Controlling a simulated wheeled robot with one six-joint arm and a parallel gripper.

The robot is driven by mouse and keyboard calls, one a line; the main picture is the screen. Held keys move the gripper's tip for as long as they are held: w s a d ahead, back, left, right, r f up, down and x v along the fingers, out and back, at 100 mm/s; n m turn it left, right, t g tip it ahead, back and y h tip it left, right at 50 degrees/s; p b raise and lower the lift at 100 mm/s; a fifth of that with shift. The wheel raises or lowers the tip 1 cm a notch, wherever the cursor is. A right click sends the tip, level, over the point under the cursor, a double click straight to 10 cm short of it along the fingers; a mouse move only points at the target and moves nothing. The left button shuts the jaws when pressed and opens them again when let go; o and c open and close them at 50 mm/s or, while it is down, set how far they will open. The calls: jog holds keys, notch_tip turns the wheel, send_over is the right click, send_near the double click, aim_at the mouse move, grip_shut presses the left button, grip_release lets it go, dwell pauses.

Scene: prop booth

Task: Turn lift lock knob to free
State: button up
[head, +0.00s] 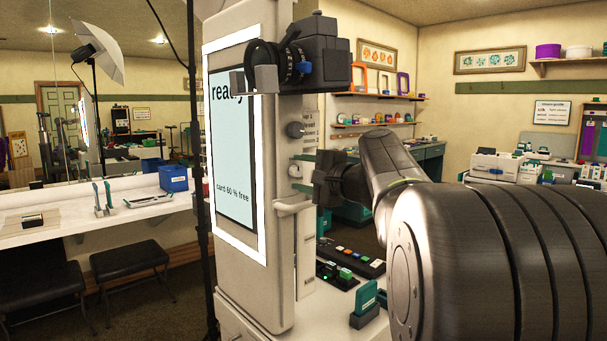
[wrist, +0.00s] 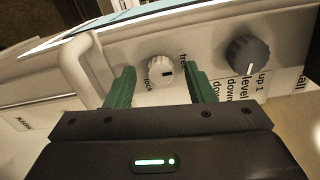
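The lift lock knob (wrist: 160,70) is a small white round knob with a short dark mark right of its middle. The word "lock" is at its lower left and "free" at its upper right. I cannot tell whether the mark lines up with either word. In the head view the knob (head: 294,171) shows small on the side of the column. My gripper (wrist: 160,87) is open, its green fingers on either side of the knob with a gap to each. In the head view my gripper (head: 302,173) reaches the column from the right.
A dark grey level knob (wrist: 250,57) is right of my fingers. A white handle (wrist: 92,70) stands out close to the left finger.

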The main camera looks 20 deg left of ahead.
jog(key=shift+d, duration=0.1)
jog(key=v, duration=1.3)
jog(key=shift+s+d+b, duration=0.2)
jog(key=shift+d+b, duration=0.05)
jog(key=shift+b, duration=0.1)
jog(key=x, duration=1.3)
jog(key=shift+w+a+p, duration=0.2)
jog(key=shift+a+p, duration=0.15)
